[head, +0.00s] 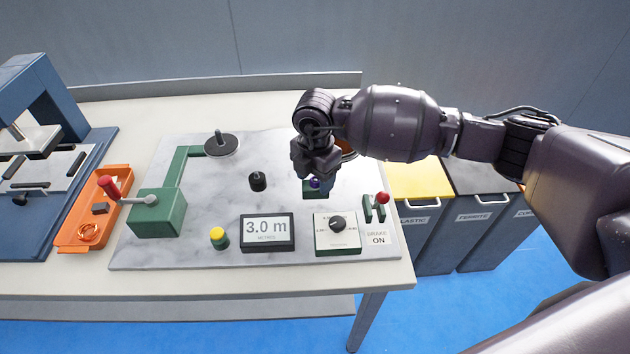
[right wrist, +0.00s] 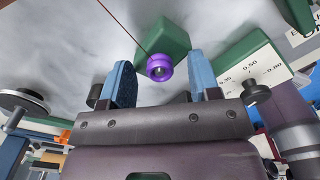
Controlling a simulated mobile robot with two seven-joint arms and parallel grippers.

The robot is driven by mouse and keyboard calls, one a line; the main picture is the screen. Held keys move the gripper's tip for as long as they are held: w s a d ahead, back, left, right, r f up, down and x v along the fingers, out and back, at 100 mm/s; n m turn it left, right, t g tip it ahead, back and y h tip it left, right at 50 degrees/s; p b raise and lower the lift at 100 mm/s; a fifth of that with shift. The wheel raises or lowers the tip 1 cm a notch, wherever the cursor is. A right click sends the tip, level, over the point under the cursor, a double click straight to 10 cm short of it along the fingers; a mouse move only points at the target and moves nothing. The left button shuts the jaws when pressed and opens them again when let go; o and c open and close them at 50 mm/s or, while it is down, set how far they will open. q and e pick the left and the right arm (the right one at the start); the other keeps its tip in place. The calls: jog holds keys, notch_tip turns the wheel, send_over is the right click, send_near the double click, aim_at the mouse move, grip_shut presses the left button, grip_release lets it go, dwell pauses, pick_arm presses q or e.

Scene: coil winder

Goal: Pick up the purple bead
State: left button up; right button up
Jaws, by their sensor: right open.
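The purple bead (right wrist: 160,66) sits on a green block (right wrist: 166,38) in the right wrist view, and a thin thread runs from it up to the left. In the head view the bead (head: 315,183) shows small, just below my right gripper (head: 314,172). My right gripper is open; in the right wrist view its two blue fingers (right wrist: 162,82) stand apart, one to each side of the bead, with nothing held. I cannot tell how far the fingertips are above the bead. My left gripper is not in view.
A marble slab (head: 190,250) carries a green crank box (head: 158,212), a black knob post (head: 257,181), a 3.0 m display (head: 267,231), a dial box (head: 337,233) and a red-knobbed brake lever (head: 382,198). An orange tray (head: 70,235) stands left. Bins (head: 425,182) stand beyond the right edge.

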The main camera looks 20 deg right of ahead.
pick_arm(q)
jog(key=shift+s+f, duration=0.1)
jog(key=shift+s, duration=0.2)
pick_arm(e)
jog(key=shift+r, duration=0.1)
jog(key=c, duration=1)
jog(key=shift+r, duration=0.5)
notch_tip(320, 180, up, 7)
jog(key=shift+r+p, duration=0.1)
jog(key=shift+p, duration=0.75)
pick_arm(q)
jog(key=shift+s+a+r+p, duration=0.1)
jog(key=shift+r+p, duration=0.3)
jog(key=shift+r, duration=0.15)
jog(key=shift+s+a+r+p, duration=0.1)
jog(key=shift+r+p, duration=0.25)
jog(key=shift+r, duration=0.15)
pick_arm(e)
notch_tip(320, 180, up, 12)
jog(key=shift+f, duration=0.1)
